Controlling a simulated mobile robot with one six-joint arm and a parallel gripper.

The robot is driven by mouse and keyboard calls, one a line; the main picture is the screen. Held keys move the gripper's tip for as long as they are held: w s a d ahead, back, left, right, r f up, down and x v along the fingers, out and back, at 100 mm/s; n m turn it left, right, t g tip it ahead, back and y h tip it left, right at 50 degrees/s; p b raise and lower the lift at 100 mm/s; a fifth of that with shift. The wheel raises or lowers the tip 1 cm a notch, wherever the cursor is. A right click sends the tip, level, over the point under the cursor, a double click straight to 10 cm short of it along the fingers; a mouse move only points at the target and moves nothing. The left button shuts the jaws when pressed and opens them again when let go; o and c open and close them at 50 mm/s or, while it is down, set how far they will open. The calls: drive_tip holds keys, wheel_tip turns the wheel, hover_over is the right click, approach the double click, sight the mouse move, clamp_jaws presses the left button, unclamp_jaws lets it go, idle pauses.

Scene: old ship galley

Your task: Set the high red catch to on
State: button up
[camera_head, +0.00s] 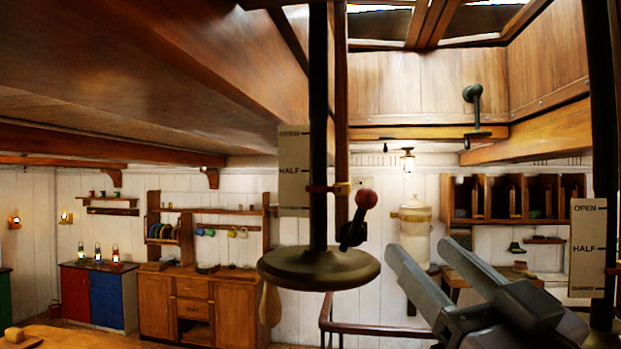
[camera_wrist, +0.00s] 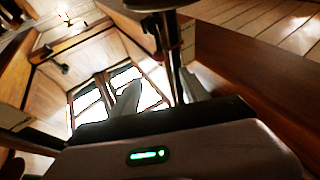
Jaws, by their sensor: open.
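A red ball knob (camera_head: 366,199) sits on a short black lever beside the dark vertical pole (camera_head: 318,120), just above a round bronze disc (camera_head: 319,270). The lever stands tilted up and to the right. My gripper (camera_head: 422,248) is open and empty, to the right of the knob and lower in the picture, apart from it. In the wrist view the two fingers (camera_wrist: 158,95) point up toward the skylight, with a dark pole behind them.
A card (camera_head: 294,170) marked OPEN and HALF hangs beside the pole; a similar card (camera_head: 588,247) is at right. A skylight (camera_head: 430,22) with a crank (camera_head: 474,100) is overhead. A wooden beam (camera_head: 180,60) fills the upper left. A cabinet (camera_head: 205,303) stands behind.

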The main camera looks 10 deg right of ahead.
sight(371, 202)
drive_tip(key=p+x, duration=0.3)
drive_tip(key=x, duration=1.1)
drive_tip(key=shift+w+a+r, duration=0.1)
drive_tip(key=shift+w, duration=0.3)
drive_tip(key=shift+w+r, duration=0.1)
drive_tip(key=shift+w, duration=0.55)
drive_tip(key=shift+s, duration=0.15)
drive_tip(key=c, duration=0.4)
clamp_jaws()
